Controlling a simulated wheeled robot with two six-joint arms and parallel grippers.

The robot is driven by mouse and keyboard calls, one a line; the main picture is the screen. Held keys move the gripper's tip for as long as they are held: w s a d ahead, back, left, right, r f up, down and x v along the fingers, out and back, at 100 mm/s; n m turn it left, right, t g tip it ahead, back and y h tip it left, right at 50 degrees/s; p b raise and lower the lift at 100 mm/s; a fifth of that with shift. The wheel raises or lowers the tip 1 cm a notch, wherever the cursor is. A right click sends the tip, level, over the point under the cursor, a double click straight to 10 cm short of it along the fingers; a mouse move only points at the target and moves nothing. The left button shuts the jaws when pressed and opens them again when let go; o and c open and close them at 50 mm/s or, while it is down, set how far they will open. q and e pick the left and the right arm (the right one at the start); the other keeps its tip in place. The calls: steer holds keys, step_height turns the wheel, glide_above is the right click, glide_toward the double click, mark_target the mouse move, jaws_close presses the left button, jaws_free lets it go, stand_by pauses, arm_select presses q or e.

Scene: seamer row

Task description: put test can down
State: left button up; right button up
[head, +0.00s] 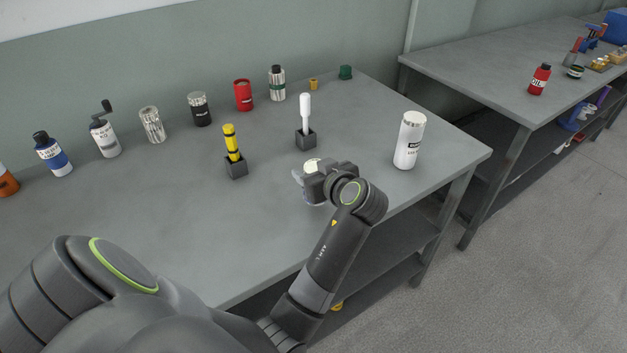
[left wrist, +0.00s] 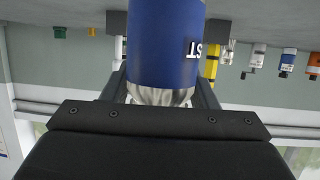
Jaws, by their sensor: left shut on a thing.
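The test can (left wrist: 165,45) is a blue cylinder with a silver end and part of a white label reading "ST", seen upside down in the left wrist view. My left gripper (head: 316,182) is shut on it, with a dark finger on each side of the can. In the head view the gripper is over the front part of the grey workbench (head: 200,215) and hides most of the can. I cannot tell whether the can touches the bench. My right gripper is not in view.
A white can (head: 409,140) stands to the right of the gripper. Behind it, holders carry a white-handled tool (head: 305,108) and a yellow tool (head: 231,143). Several cans and bottles, including a red can (head: 243,95), line the back. The bench front left is clear.

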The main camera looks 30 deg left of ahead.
arm_select(q)
step_height(320, 180, down, 3)
steer(key=shift+r, duration=0.1)
steer(key=o, duration=1)
steer(key=shift+o, duration=0.2)
